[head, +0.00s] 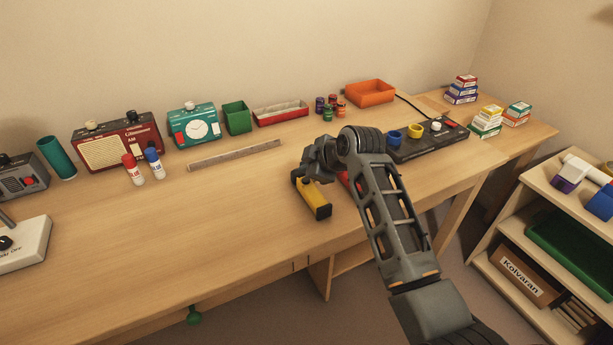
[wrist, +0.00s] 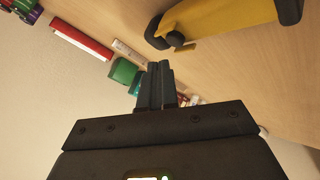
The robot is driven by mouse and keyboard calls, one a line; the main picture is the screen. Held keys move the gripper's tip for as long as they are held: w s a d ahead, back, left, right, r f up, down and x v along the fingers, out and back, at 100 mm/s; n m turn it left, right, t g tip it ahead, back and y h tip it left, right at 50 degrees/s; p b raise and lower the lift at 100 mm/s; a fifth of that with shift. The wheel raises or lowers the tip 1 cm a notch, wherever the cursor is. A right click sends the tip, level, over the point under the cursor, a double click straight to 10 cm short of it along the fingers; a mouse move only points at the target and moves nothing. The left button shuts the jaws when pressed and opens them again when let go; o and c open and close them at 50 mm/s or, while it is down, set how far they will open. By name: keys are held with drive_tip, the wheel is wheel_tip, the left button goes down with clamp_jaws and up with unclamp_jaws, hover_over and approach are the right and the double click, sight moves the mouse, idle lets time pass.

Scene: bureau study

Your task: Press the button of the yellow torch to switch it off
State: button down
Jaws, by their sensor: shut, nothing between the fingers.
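The yellow torch (head: 313,194) lies on the desk near the front edge, left of my arm, with black ends. In the wrist view the yellow torch (wrist: 225,18) is at the top, cut off by the frame edge. A dark round knob (wrist: 175,38), perhaps its button, sticks out from its side near one black end. My gripper (wrist: 160,68) is shut and empty, its fingertips apart from the torch in the picture. In the head view my wrist is above and behind the torch, and the fingertips cannot be made out. Whether the torch is lit cannot be told.
A red thing (head: 344,180) is mostly hidden behind my arm. A dark panel with knobs (head: 428,140) stands to the right. Radios (head: 117,142), glue sticks (head: 133,170), a ruler (head: 235,155) and boxes line the back. The desk left of the torch is clear.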

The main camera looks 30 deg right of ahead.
sight(308, 184)
wheel_tip(308, 184, up, 5)
drive_tip(key=p, duration=0.3)
drive_tip(key=shift+f, duration=0.1)
